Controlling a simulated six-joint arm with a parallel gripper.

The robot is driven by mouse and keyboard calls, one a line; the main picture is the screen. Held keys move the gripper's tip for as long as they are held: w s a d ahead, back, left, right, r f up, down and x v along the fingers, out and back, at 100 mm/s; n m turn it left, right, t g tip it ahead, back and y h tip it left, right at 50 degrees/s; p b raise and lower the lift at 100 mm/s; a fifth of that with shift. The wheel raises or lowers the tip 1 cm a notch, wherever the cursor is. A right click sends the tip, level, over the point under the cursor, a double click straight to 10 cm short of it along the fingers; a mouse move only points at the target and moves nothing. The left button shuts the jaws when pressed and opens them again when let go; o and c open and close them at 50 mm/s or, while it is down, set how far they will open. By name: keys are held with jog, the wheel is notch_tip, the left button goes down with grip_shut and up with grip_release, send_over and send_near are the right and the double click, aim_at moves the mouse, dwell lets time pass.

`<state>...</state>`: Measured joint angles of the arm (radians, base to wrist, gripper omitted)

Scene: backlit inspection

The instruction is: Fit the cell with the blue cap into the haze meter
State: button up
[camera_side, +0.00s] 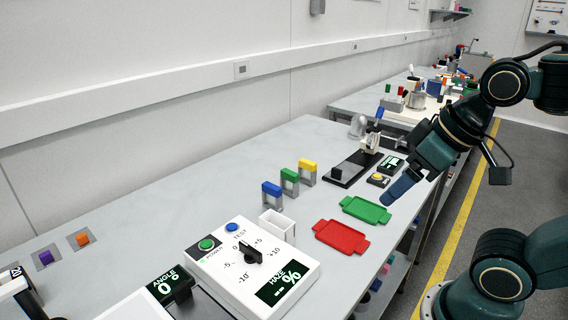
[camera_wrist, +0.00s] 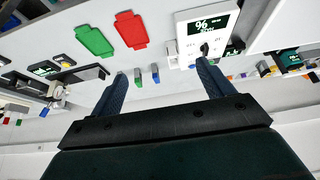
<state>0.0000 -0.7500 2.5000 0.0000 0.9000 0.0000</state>
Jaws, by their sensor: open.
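The cell with the blue cap (camera_side: 271,194) stands upright on the bench in the side view, nearest the camera in a row with a green-capped cell (camera_side: 290,181) and a yellow-capped cell (camera_side: 308,171). The haze meter (camera_side: 229,276) is a white box with a black dial and a dark HAZE % display; it also shows in the wrist view (camera_wrist: 187,35). A white open-topped holder (camera_side: 278,229) stands at its far side. My gripper (camera_side: 390,198) is open and empty, right of the cells and well apart from them. It shows in the wrist view (camera_wrist: 161,68).
A red tray (camera_side: 341,237) and a green tray (camera_side: 366,210) lie flat near the bench's front edge. A dark rail fixture (camera_side: 352,171) and a yellow-button box (camera_side: 378,180) stand behind my gripper. An ANGLE display (camera_side: 167,285) sits left of the meter.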

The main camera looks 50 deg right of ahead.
jog(key=w+a+r+n+g+y, duration=0.1)
jog(key=w+r+n, duration=0.35)
jog(key=w, duration=0.65)
jog(key=n+g+y, duration=0.4)
jog(key=n+g, duration=0.1)
jog(key=n, duration=0.9)
send_over(272, 185)
jog(key=d, duration=0.3)
notch_tip(272, 185, down, 18)
jog(key=shift+a+f+h, duration=0.15)
jog(key=shift+a+f, duration=0.15)
jog(key=shift+f, duration=0.35)
jog(key=shift+a+f+h, duration=0.15)
jog(key=shift+a+f, duration=0.15)
jog(key=shift+f, duration=0.35)
jog(key=shift+m, duration=0.25)
jog(key=shift+x, duration=2.5)
jog(key=shift+w, duration=0.1)
